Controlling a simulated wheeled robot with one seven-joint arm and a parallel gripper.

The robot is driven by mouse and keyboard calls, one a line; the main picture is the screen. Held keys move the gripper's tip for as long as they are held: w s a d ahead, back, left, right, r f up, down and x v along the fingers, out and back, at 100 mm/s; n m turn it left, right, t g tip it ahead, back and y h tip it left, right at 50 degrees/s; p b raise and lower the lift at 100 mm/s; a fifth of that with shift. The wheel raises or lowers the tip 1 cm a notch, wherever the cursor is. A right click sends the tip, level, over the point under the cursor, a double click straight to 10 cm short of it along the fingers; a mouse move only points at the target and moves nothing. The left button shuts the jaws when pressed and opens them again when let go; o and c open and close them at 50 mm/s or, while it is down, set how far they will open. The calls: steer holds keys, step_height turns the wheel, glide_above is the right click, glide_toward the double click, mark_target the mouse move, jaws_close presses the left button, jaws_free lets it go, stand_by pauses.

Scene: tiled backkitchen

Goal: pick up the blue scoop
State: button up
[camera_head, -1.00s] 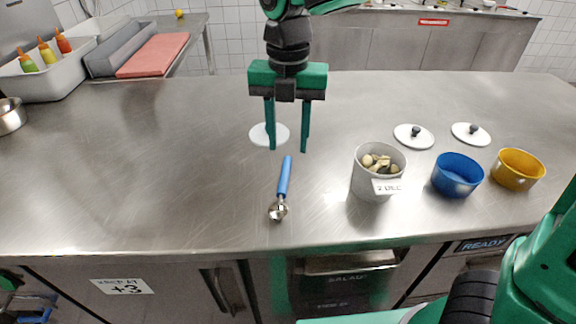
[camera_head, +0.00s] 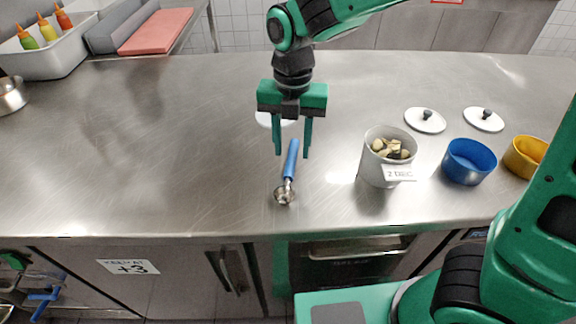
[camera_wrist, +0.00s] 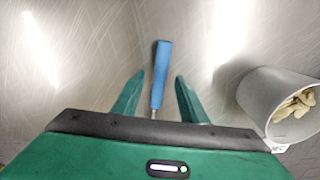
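The blue scoop (camera_head: 290,160) lies on the steel counter, its blue handle pointing away from me and its metal bowl toward the front edge. My gripper (camera_head: 293,153) is open, pointing down, with its fingertips around the handle in the head view. In the wrist view the blue handle (camera_wrist: 161,72) lies between the two open green fingers (camera_wrist: 158,95), with clear gaps on both sides. The scoop's bowl is hidden behind the gripper body there. I cannot tell the exact height of the fingertips above the counter.
A grey container (camera_head: 372,165) with pale pieces and a label stands right of the scoop. A blue bowl (camera_head: 469,161), a yellow bowl (camera_head: 525,157) and white lids (camera_head: 425,120) are farther right. A white disc (camera_head: 264,118) lies partly behind my gripper.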

steer(key=shift+f, duration=0.95)
steer(key=shift+f, duration=0.1)
jaws_close()
